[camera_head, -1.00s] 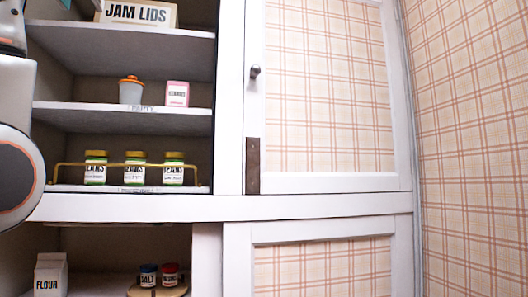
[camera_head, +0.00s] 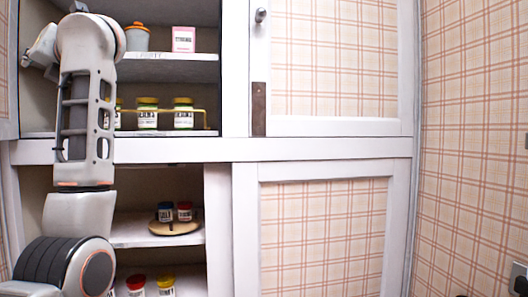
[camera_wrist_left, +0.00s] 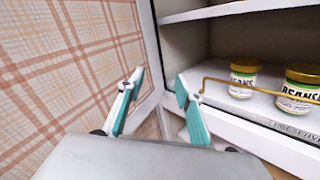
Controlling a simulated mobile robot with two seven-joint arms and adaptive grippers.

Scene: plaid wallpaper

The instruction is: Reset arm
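My left arm rises at the left of the head view, in front of the open cupboard. Its hand end is turned away at the upper left, and the fingers do not show clearly there. In the left wrist view my left gripper (camera_wrist_left: 159,82) is open, its two teal-padded fingers apart with nothing between them. It is near the inner edge of a plaid door (camera_wrist_left: 60,70), to the left of the shelf with bean jars (camera_wrist_left: 243,80). My right gripper is in neither view.
A brass rail (camera_wrist_left: 250,88) runs before the bean jars. An orange-lidded canister (camera_head: 135,40) and a pink box (camera_head: 183,39) stand above. Small jars sit on a round board (camera_head: 174,227) below. Closed plaid doors (camera_head: 322,235) and a wall (camera_head: 470,130) are at right.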

